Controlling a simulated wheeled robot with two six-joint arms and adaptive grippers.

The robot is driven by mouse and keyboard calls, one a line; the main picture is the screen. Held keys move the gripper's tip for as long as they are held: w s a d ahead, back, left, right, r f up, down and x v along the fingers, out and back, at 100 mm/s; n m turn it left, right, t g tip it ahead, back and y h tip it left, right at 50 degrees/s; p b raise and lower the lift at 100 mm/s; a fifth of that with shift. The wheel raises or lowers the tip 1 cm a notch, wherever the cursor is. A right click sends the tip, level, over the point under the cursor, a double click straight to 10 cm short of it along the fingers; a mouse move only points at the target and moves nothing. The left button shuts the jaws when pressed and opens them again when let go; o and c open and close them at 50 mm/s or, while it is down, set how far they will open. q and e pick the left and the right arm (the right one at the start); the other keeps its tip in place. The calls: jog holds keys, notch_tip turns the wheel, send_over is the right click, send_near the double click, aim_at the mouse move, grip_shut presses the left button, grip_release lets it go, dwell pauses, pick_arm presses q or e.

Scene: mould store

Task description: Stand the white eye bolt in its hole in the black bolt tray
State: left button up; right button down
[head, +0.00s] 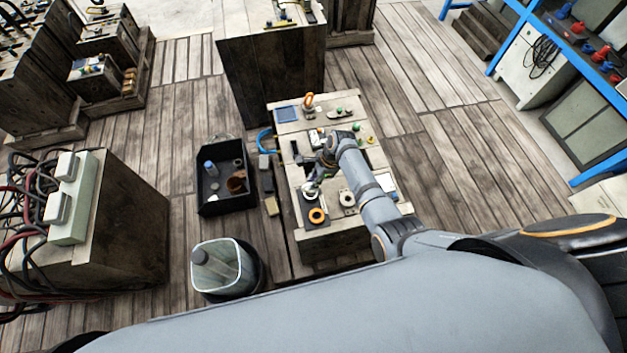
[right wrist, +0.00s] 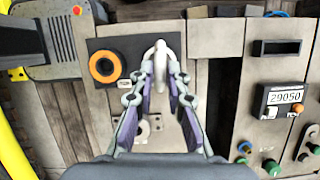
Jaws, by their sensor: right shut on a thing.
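The black bolt tray (head: 306,204) lies at the near left corner of the wooden bench in the head view. It also shows in the right wrist view (right wrist: 133,46). An orange eye bolt (right wrist: 104,66) stands in its left part there. My right gripper (head: 314,184) is over the tray's other end. In the right wrist view my right gripper (right wrist: 160,72) is shut on the white eye bolt (right wrist: 160,49), which is over the right part of the tray. The bolt's lower end and its hole are hidden, so I cannot tell whether it is seated. My left gripper is not in view.
A black bin (head: 218,207) and a grey bucket (head: 222,279) stand left of the bench. Floor to its right is clear.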

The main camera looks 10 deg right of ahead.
jog(key=c, duration=1.3)
grip_release()
jog(key=shift+o, duration=0.2)
jog(key=v, duration=1.2)
